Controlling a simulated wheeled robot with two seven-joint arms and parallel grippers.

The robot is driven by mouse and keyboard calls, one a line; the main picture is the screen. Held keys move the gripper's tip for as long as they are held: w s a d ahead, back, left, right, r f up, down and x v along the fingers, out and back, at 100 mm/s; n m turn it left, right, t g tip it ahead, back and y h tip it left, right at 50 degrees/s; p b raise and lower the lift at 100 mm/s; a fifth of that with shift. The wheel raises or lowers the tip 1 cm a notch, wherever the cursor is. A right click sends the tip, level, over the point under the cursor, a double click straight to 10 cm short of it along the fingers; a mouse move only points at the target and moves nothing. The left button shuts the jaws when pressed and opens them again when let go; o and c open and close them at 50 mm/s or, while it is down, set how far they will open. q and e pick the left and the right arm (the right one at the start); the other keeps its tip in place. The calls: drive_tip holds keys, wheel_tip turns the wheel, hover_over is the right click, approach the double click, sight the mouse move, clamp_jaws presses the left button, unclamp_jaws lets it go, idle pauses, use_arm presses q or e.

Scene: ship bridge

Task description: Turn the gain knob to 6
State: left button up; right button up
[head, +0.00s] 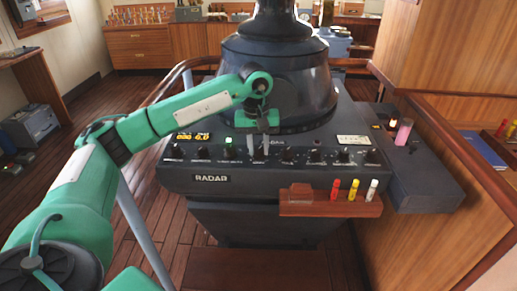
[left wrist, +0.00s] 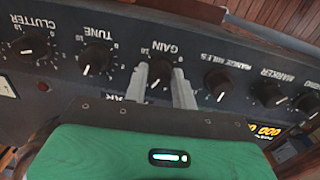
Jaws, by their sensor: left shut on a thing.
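The gain knob (left wrist: 160,75) is a dark round knob under the upside-down "GAIN" label in the left wrist view. My left gripper (left wrist: 160,84) has its two pale fingers on either side of this knob and is shut on it. In the head view my left gripper (head: 258,150) reaches down to the front panel of the dark radar console (head: 215,180), and its fingers hide most of the knob. The pointer's exact setting is hard to read. My right gripper is not in view.
Other knobs flank it: the tune knob (left wrist: 97,58), the range miles knob (left wrist: 218,83) and the marker knob (left wrist: 266,92). An amber display (head: 193,137) glows on the panel. A wooden rack (head: 300,205) with red, yellow and white sticks juts out below right.

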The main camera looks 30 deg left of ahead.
use_arm(q)
drive_tip(key=shift+r, duration=0.1)
idle(0.4)
drive_tip(key=o, duration=1)
